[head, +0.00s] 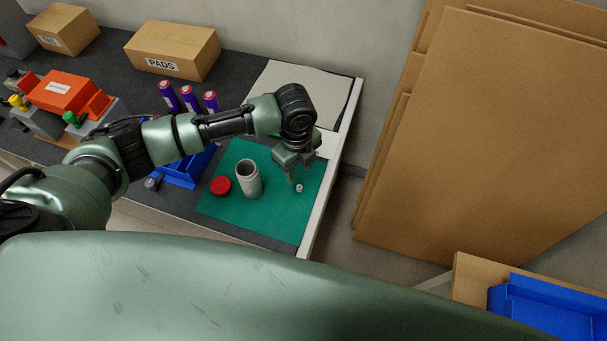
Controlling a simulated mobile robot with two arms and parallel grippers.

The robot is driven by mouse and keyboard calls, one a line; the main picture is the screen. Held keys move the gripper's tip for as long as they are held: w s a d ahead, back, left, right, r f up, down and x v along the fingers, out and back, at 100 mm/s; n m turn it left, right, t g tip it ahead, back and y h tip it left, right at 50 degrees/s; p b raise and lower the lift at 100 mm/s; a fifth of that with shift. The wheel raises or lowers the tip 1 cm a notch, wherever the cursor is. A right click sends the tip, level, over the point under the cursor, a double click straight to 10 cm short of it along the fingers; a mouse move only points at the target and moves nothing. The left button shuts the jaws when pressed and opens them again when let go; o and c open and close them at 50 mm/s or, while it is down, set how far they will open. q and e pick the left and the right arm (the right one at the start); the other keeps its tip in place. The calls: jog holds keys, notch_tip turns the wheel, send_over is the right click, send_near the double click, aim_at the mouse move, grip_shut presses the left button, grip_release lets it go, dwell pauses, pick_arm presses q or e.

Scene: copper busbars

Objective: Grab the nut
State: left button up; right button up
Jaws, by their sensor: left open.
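The nut (299,188) is a small grey metal piece lying on the green mat (283,219), near the mat's right side. My left gripper (301,175) hangs over the right part of the mat, fingers pointing down. It is open and empty, and its fingertips are close to the nut, just above it in the picture. I cannot tell the exact height between them. My right gripper is not in the view.
A grey open jar (248,181) and a red lid (221,186) stand on the mat, left of the gripper. A blue bin (184,174) and several purple cylinders (188,98) are further left. A pale raised edge (335,165) bounds the bench at right. Cardboard sheets (490,140) lean beyond.

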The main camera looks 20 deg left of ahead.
aim_at(300, 187)
pick_arm(q)
jog(key=shift+a+f, duration=0.35)
jog(key=f, duration=0.1)
jog(key=f+p, duration=0.1)
jog(key=shift+s+d+f, duration=0.3)
jog(key=shift+d+f, duration=0.05)
notch_tip(300, 187, down, 3)
jog(key=shift+d+r+p, duration=0.15)
jog(key=shift+p, duration=0.2)
jog(key=shift+f, duration=0.55)
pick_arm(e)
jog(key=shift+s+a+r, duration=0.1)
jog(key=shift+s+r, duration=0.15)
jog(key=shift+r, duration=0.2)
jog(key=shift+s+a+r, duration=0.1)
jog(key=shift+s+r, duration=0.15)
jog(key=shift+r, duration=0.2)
pick_arm(q)
jog(key=shift+w, duration=0.1)
grip_shut()
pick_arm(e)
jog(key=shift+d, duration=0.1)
